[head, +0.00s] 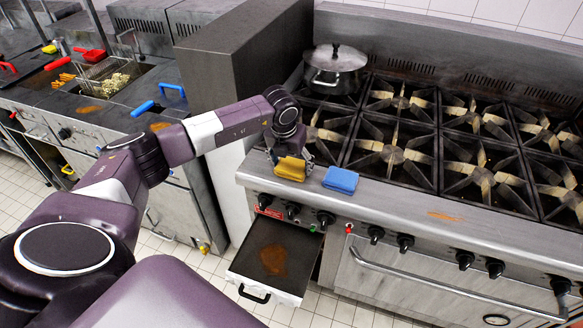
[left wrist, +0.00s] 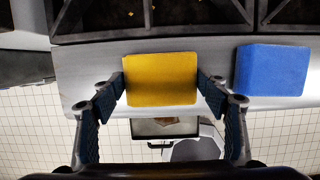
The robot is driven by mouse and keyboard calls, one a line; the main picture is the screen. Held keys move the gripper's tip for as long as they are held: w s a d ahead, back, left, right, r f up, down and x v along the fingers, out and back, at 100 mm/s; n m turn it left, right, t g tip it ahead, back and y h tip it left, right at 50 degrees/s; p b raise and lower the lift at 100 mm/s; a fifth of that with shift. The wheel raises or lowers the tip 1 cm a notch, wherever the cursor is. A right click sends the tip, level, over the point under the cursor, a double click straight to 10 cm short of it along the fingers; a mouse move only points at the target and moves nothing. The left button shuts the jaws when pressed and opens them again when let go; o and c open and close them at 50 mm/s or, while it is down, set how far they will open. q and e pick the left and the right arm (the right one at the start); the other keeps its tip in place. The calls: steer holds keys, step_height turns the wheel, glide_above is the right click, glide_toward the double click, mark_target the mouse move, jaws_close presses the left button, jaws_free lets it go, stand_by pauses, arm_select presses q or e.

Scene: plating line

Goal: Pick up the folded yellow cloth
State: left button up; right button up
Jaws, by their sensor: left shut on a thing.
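The folded yellow cloth (head: 291,169) is at the front ledge of the stove, near its left end. My left gripper (head: 292,160) reaches down over it from the arm at the left. In the left wrist view the yellow cloth (left wrist: 160,76) lies between the two fingers of the left gripper (left wrist: 163,86), which is shut on its left and right sides. I cannot tell whether the cloth still touches the ledge. My right gripper is not in view.
A folded blue cloth (head: 341,180) lies on the steel ledge (head: 405,203) just right of the yellow one. A lidded pot (head: 335,75) stands on the back left burner. An open drawer (head: 262,283) juts out below. Fryer baskets (head: 108,79) stand at the left.

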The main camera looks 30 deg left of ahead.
mark_target(291, 165)
arm_select(q)
steer(key=shift+r, duration=0.1)
steer(key=shift+w+r+b, duration=0.1)
steer(key=shift+r+b, duration=0.2)
steer(key=shift+r, duration=0.35)
step_height(291, 165, up, 17)
steer(key=b, duration=0.4)
steer(key=s+d+f+n+g, duration=0.3)
steer(key=s+d+n, duration=0.6)
steer(key=n, duration=0.7)
steer(key=s+d+f+n+g, duration=0.3)
steer(key=s+d+f+n, duration=0.3)
steer(key=s+n, duration=0.8)
steer(key=d+n, duration=0.3)
steer(key=shift+d+h, duration=0.25)
steer(key=shift+h, duration=0.15)
